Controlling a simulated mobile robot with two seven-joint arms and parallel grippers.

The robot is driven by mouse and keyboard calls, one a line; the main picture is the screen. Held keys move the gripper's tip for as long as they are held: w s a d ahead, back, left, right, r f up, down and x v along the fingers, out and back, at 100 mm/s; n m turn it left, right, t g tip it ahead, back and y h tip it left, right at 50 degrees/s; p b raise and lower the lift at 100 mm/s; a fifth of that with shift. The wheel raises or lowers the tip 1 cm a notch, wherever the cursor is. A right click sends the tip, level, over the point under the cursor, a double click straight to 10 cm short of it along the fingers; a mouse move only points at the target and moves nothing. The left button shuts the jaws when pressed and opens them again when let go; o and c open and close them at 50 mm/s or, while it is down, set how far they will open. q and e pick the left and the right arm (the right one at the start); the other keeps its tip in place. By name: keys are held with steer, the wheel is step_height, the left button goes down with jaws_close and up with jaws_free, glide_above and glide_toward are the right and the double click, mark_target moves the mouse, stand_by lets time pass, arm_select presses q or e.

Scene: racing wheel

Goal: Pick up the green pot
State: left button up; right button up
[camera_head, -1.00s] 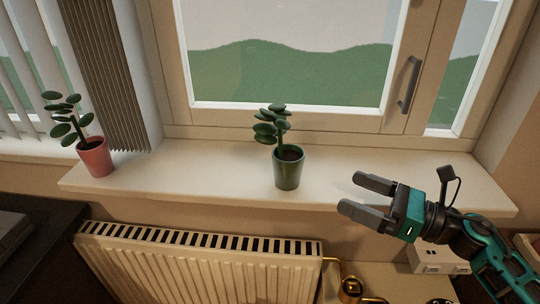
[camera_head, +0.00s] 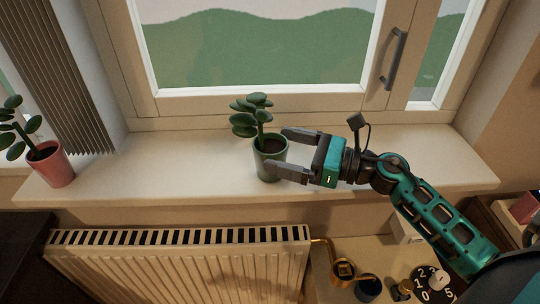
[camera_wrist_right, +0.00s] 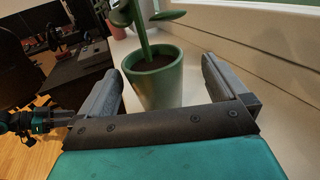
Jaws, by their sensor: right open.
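The green pot (camera_head: 268,164) stands upright on the windowsill with a leafy plant (camera_head: 256,118) in it. My right gripper (camera_head: 284,152) is open, with its two fingers reaching from the right to either side of the pot. The near finger passes in front of the pot in the head view. In the right wrist view the green pot (camera_wrist_right: 156,82) stands between the open fingers (camera_wrist_right: 160,88), and dark soil shows inside its rim. I cannot tell if either finger touches it. My left gripper is not identifiable in the head view.
A pink pot (camera_head: 53,165) with a plant stands at the left end of the windowsill (camera_head: 160,170). The window (camera_head: 260,50) is behind the green pot. A radiator (camera_head: 180,265) is below the sill. The sill between the pots is clear.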

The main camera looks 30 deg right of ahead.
mark_target(264, 146)
steer(key=x, duration=0.1)
steer(key=p+x, duration=0.1)
steer(key=x, duration=0.2)
steer(key=shift+a+r+p, duration=0.25)
steer(key=shift+a+p, duration=0.05)
steer(key=shift+a, duration=0.15)
steer(key=shift+w+a+f, duration=0.1)
steer(key=shift+w+a, duration=0.1)
steer(key=c, duration=1.5)
